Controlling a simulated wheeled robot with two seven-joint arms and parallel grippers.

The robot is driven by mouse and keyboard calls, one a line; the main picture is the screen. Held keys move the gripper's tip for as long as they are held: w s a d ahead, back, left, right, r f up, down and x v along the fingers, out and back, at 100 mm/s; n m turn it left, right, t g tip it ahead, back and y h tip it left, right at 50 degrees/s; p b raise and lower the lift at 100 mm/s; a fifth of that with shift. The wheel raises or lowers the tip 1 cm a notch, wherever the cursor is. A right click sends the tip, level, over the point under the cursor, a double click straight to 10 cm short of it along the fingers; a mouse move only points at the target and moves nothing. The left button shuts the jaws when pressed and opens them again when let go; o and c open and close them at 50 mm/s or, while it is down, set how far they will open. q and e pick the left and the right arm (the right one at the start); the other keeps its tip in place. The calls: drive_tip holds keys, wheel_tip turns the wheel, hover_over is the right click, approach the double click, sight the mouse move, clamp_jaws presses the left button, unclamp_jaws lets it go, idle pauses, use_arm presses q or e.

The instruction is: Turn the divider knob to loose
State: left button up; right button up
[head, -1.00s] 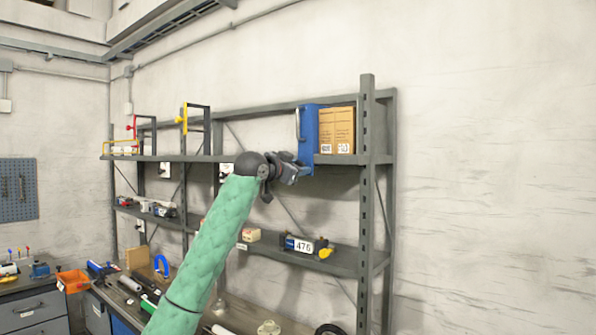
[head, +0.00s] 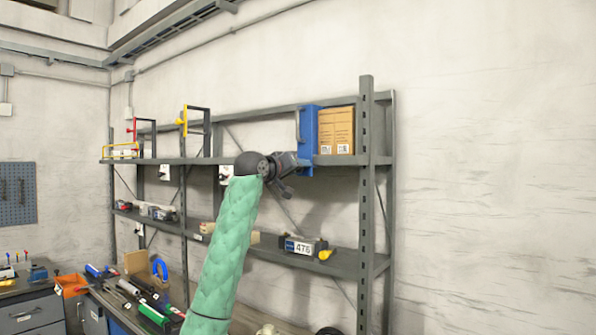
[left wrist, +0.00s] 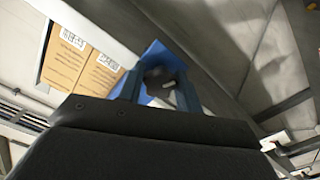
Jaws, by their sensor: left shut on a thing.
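A small light mark shows by the knob. The knob's setting cannot be read, and in the head view the gripper hides the knob. My right gripper is not in view.
Cardboard boxes (head: 336,130) stand right of the divider on the upper shelf (head: 345,160). A shelf upright (head: 366,210) is further right. A device marked 476 (head: 303,246) sits on the shelf below. The upper shelf is largely clear left of the divider.

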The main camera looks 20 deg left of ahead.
use_arm(q)
drive_tip(key=shift+f+n, duration=0.15)
drive_tip(key=shift+n, duration=2.15)
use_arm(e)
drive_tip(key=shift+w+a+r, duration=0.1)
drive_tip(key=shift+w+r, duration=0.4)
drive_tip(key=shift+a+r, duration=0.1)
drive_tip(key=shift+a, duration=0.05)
use_arm(q)
drive_tip(key=o, duration=1)
drive_tip(key=shift+a, duration=0.1)
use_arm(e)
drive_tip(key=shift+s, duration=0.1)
